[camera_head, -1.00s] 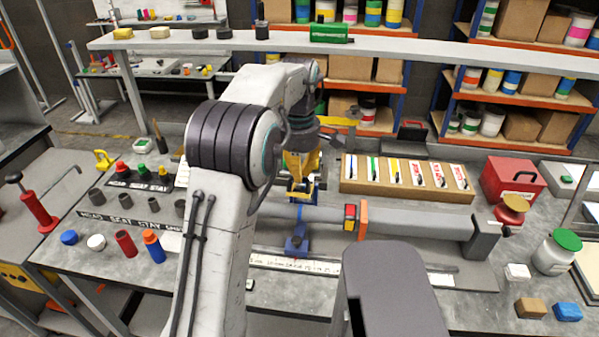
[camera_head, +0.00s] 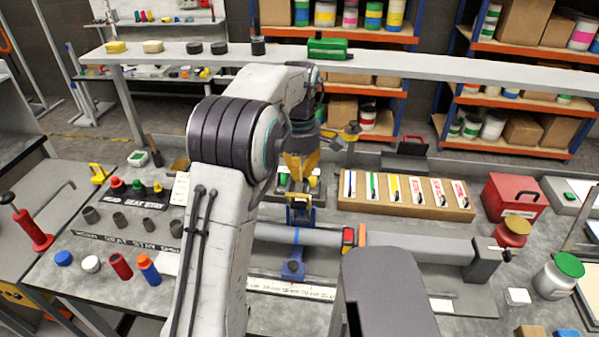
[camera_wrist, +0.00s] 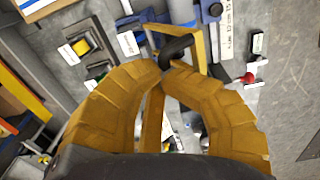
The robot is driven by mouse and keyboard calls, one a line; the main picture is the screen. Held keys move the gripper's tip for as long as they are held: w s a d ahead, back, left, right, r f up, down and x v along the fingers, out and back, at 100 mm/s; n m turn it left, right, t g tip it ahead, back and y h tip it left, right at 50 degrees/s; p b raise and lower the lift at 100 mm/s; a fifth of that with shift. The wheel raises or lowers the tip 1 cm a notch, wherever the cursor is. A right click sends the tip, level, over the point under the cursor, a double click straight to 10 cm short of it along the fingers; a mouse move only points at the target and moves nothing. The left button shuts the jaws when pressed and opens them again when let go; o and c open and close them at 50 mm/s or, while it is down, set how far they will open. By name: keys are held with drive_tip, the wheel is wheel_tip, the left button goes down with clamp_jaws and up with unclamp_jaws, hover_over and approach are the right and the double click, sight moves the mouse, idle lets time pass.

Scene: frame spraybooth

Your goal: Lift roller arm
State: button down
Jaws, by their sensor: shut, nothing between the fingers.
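A grey tube (camera_head: 400,246) with a blue band lies across the bench. A blue fixture stands at the band, with its round foot (camera_head: 293,268) in front of the tube and a blue bracket (camera_head: 299,213) behind. My gripper (camera_head: 299,168) is just above and behind that bracket. In the wrist view my two orange-yellow fingers (camera_wrist: 165,75) are shut and empty. A black curved piece (camera_wrist: 178,49) and a thin yellow frame (camera_wrist: 199,48), probably the roller arm, show at the fingertips. I cannot tell whether they touch. My fingers hide part of the frame.
A wooden rack of labelled markers (camera_head: 405,203) stands right of my gripper. A red box (camera_head: 513,197) and a white jar with green lid (camera_head: 560,278) are at the right. Cups and bottles stand at the left. A raised grey shelf (camera_head: 400,63) crosses behind.

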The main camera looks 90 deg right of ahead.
drive_tip(key=c, duration=2)
unclamp_jaws()
drive_tip(key=shift+d+f, duration=0.1)
drive_tip(key=shift+f, duration=0.2)
drive_tip(key=o, duration=0.3)
drive_tip(key=shift+d, duration=0.1)
drive_tip(key=o, duration=0.6)
drive_tip(key=shift+c, duration=0.2)
drive_tip(key=shift+r, duration=0.25)
wheel_tip(320, 180, up, 12)
drive_tip(key=shift+f, duration=0.15)
